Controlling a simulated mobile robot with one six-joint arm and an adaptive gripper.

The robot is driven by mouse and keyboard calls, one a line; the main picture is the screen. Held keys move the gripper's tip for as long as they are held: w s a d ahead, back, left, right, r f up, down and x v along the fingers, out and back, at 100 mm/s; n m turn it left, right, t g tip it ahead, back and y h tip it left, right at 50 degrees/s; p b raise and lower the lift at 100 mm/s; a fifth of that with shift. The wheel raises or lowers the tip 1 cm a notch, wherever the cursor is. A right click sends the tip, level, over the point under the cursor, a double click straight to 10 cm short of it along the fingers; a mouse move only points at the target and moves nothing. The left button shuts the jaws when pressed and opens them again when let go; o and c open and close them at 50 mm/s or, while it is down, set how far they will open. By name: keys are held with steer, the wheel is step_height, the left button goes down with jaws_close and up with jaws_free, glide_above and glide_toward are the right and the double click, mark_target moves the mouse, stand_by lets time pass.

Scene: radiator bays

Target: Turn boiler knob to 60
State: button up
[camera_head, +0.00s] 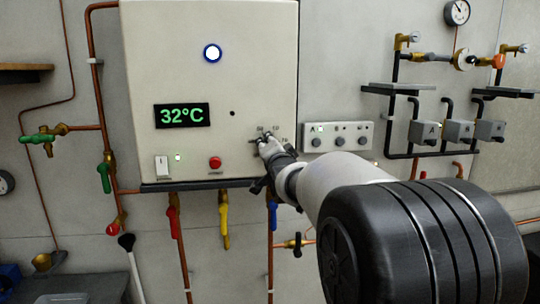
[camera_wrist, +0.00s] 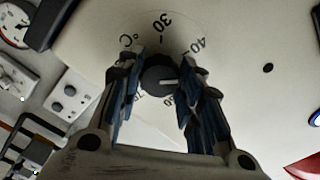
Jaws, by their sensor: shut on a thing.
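The white boiler (camera_head: 135,50) hangs on the wall in the head view, its green display (camera_head: 182,116) reading 32°C. My gripper (camera_head: 268,145) is at the boiler's lower right and mostly hides the knob there. In the wrist view my gripper (camera_wrist: 160,88) is shut on the dark round boiler knob (camera_wrist: 157,70), one finger on each side. A white pointer mark on the knob points to the right, at the right finger. The dial shows °C, 30 and 40 above, with 60 and 70 partly visible below. The finger covers the scale where the mark points.
A red button (camera_head: 215,163) and a white switch (camera_head: 162,166) sit on the boiler's lower front. A panel with several small knobs (camera_head: 338,136) is just right of the boiler. Red, yellow and blue valve handles (camera_head: 224,225) hang below it.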

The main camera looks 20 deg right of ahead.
steer(key=shift+r+m+b, duration=0.1)
steer(key=shift+m+b, duration=1.35)
steer(key=shift+m, duration=6.35)
steer(key=o, duration=1.1)
steer(key=v, duration=1.2)
